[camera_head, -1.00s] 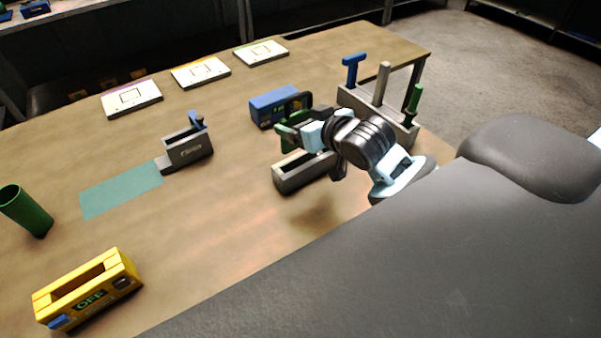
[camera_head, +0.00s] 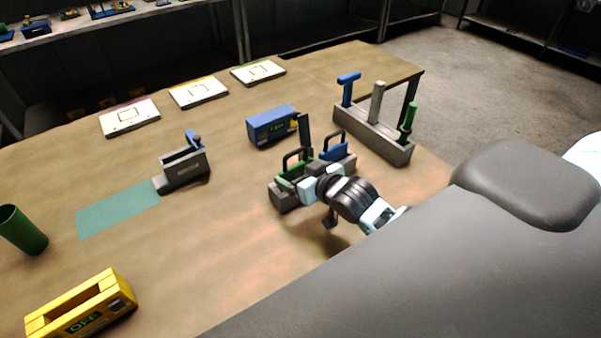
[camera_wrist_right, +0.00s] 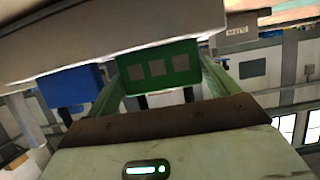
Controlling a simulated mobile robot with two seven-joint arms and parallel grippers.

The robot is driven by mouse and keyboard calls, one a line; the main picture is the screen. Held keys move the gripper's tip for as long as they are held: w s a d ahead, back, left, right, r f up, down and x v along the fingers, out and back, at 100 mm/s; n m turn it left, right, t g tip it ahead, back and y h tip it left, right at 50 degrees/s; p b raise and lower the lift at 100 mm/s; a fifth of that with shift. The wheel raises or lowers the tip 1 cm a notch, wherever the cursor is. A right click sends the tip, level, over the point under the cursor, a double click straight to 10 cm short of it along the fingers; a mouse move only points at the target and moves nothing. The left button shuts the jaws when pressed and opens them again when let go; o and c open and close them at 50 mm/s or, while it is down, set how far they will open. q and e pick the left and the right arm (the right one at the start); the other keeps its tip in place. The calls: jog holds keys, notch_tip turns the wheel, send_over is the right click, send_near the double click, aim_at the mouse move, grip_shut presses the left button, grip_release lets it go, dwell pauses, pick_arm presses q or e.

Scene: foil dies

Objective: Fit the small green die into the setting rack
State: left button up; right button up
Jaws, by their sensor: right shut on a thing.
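The small green die (camera_head: 290,173), with a dark loop handle, is at the left end of the grey setting rack (camera_head: 286,196). My right gripper (camera_head: 308,187) is shut on it from the near side. In the right wrist view the green die (camera_wrist_right: 158,68) sits between the fingers, against the grey rack (camera_wrist_right: 120,28); I cannot tell how deep it sits. A blue die (camera_head: 335,150) with a similar handle is at the rack's right end, and it also shows in the right wrist view (camera_wrist_right: 72,86). My left gripper is not in view.
A blue box (camera_head: 272,127) stands behind the rack. A grey stand (camera_head: 372,135) with three upright tools is at the right. A grey holder (camera_head: 184,169), teal mat (camera_head: 118,208), green cup (camera_head: 22,230) and yellow box (camera_head: 85,305) are left. The front middle table is clear.

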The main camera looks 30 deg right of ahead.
jog(key=shift+f, duration=0.15)
jog(key=o, duration=1.1)
jog(key=shift+r, duration=0.2)
jog(key=shift+s, duration=0.3)
jog(key=v, duration=1.1)
jog(key=shift+s+r, duration=0.15)
